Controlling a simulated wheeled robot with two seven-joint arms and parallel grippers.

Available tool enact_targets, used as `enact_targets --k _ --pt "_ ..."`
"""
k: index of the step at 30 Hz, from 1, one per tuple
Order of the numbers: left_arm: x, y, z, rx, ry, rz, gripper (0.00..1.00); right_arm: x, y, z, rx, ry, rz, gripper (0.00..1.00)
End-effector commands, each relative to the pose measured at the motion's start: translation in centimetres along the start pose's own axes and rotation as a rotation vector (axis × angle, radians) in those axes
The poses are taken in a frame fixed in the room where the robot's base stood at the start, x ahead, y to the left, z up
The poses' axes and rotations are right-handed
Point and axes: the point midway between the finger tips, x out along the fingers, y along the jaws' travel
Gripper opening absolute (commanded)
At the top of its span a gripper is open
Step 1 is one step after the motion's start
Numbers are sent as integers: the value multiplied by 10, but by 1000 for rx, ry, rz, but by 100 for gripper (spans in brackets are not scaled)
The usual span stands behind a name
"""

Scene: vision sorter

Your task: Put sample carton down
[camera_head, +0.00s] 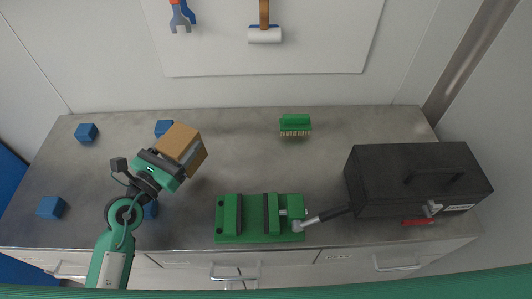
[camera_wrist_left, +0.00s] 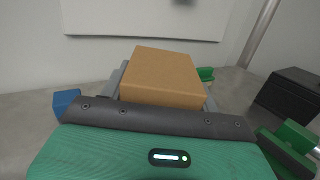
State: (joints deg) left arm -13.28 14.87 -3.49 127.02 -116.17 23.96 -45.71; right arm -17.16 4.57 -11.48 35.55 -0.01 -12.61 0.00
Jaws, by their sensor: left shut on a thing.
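The sample carton is a brown cardboard box (camera_head: 183,141), held tilted at the left gripper's end in the head view. It also shows in the left wrist view as a brown carton (camera_wrist_left: 161,76), with grey fingers at both its sides. My left gripper (camera_head: 178,155) is shut on it, over the left part of the workbench. I cannot tell how far the carton is above the bench. My right gripper is not in view.
Blue cubes stand on the grey bench (camera_head: 240,150) at left: one far left (camera_head: 87,132), one front left (camera_head: 51,207), others partly hidden. A green vise (camera_head: 230,218), green brush (camera_head: 295,123) and black toolbox (camera_head: 390,165) stand to the right. Bench between carton and brush is clear.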

Motion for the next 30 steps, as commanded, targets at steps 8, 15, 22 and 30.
enact_targets --k 8,15,22,30 --pt "70 -43 40 -42 63 -118 20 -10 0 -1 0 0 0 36" --pt "120 -91 101 -40 76 -206 20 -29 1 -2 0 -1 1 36" --pt "142 -117 133 -30 83 -247 20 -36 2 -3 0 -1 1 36" --pt "141 -122 97 -30 96 -253 20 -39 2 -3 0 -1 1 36"
